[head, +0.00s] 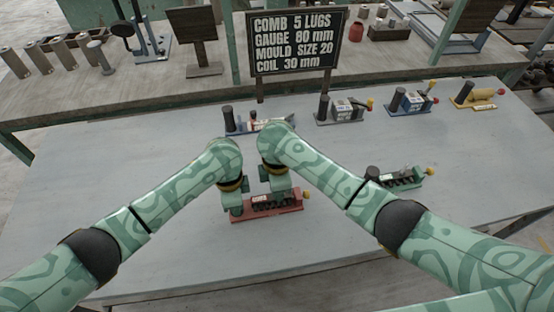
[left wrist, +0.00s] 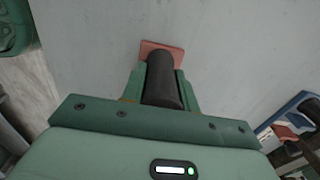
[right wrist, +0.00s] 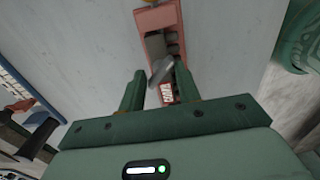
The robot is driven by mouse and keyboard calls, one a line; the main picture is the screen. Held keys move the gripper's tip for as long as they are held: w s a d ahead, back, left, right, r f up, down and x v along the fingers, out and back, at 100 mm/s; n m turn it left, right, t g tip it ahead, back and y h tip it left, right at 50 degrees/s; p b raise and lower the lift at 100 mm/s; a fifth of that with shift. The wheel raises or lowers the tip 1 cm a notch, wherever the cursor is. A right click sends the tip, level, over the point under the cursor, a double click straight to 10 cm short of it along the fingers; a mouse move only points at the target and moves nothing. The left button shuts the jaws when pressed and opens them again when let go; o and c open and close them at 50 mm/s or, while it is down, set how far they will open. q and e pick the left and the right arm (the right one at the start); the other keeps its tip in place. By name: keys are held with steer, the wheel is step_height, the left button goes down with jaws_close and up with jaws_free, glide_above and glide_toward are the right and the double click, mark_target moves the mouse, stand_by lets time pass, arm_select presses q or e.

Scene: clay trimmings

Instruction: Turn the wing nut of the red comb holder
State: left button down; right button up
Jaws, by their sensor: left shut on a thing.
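The red comb holder (head: 285,210) lies on the grey table below my two grippers. My left gripper (head: 236,212) is shut on the dark upright post (left wrist: 162,78) at the holder's left end; the red base shows beyond it in the left wrist view. My right gripper (right wrist: 160,88) is open above the holder. Its fingers stand apart on either side of the grey wing nut (right wrist: 161,71), which looks slanted between or just beyond the tips. I cannot tell whether either finger touches it. A red-and-white label (right wrist: 167,93) shows between the fingers.
A green holder (head: 402,180) lies to the right, partly behind my right arm. Behind stand a blue holder (head: 240,129), a grey one (head: 345,117), another blue one (head: 410,104) and a yellow one (head: 482,99). A black sign (head: 297,41) reads "COMB 5 LUGS". The table's front left is clear.

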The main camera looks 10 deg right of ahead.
steer(key=n, duration=0.6)
steer(key=shift+s+a, duration=0.1)
steer(key=shift+a, duration=0.05)
step_height(320, 180, up, 12)
steer(key=shift+n, duration=0.4)
steer(key=d+f+m+y, duration=0.2)
steer(key=d+m+y, duration=0.1)
steer(key=d+m, duration=0.4)
steer(key=shift+y, duration=0.8)
steer(key=x, duration=0.5)
steer(key=a+x, duration=0.1)
steer(key=x, duration=0.5)
steer(key=shift+a, duration=0.1)
